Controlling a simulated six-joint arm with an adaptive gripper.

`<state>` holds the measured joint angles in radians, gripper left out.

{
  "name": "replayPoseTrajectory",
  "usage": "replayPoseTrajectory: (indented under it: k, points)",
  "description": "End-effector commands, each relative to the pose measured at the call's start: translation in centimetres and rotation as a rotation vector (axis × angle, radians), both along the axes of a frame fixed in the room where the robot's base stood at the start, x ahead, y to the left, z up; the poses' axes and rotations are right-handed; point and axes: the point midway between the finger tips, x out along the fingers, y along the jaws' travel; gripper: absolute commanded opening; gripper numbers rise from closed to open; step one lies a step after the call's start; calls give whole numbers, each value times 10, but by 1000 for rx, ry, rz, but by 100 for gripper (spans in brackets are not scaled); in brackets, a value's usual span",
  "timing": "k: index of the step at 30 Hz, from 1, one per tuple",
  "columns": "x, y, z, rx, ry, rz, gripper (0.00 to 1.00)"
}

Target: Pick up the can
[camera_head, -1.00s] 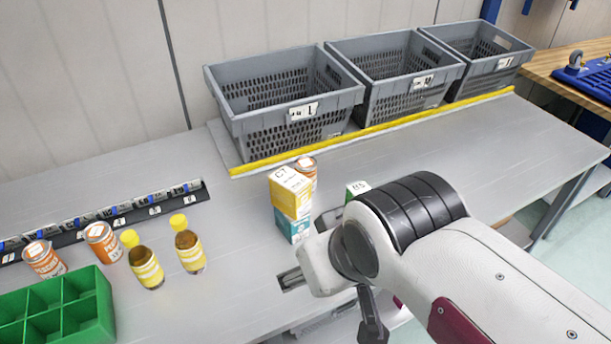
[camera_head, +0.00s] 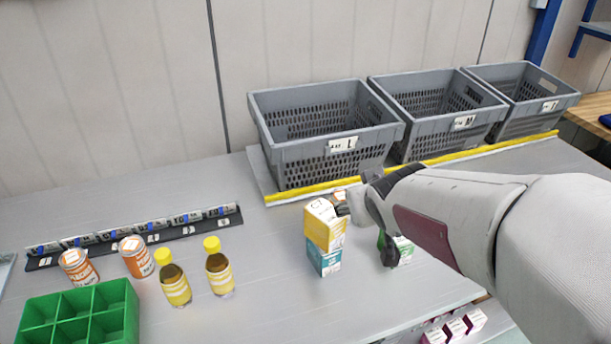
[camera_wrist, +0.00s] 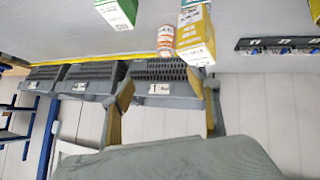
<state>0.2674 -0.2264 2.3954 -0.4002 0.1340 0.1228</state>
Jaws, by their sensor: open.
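An orange-and-white can (camera_head: 341,202) stands on the table just behind a yellow box (camera_head: 325,226), which partly hides it. The yellow box sits on a teal-and-white box (camera_head: 323,262). In the wrist view the can (camera_wrist: 165,40) shows beside the yellow box (camera_wrist: 196,42), ahead of my fingers. My gripper (camera_wrist: 167,90) is open and empty, with its two fingers apart. In the head view my gripper (camera_head: 374,212) is just right of the can. Two similar cans, one (camera_head: 78,266) and another (camera_head: 136,257), stand at the left.
A green-and-white box (camera_head: 402,248) stands close by my gripper, partly hidden. Three grey crates line the back, the nearest (camera_head: 300,150) behind a yellow strip (camera_head: 420,164). Two yellow-capped bottles (camera_head: 219,275) and a green divided tray (camera_head: 128,305) are at the left. The front middle table is clear.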

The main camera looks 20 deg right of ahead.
Motion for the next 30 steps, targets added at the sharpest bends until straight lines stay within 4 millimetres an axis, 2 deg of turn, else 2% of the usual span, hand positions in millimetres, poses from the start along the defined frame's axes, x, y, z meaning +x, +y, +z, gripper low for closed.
replayPoseTrajectory:
  k: [6,15,24,30]
  points:
    - [37,-23,-15,-22,-53,34,61]
    - [79,-45,-40,-20,-130,103,61]
    - [108,-58,-72,26,-207,188,61]
    - [119,-63,-96,80,-259,246,61]
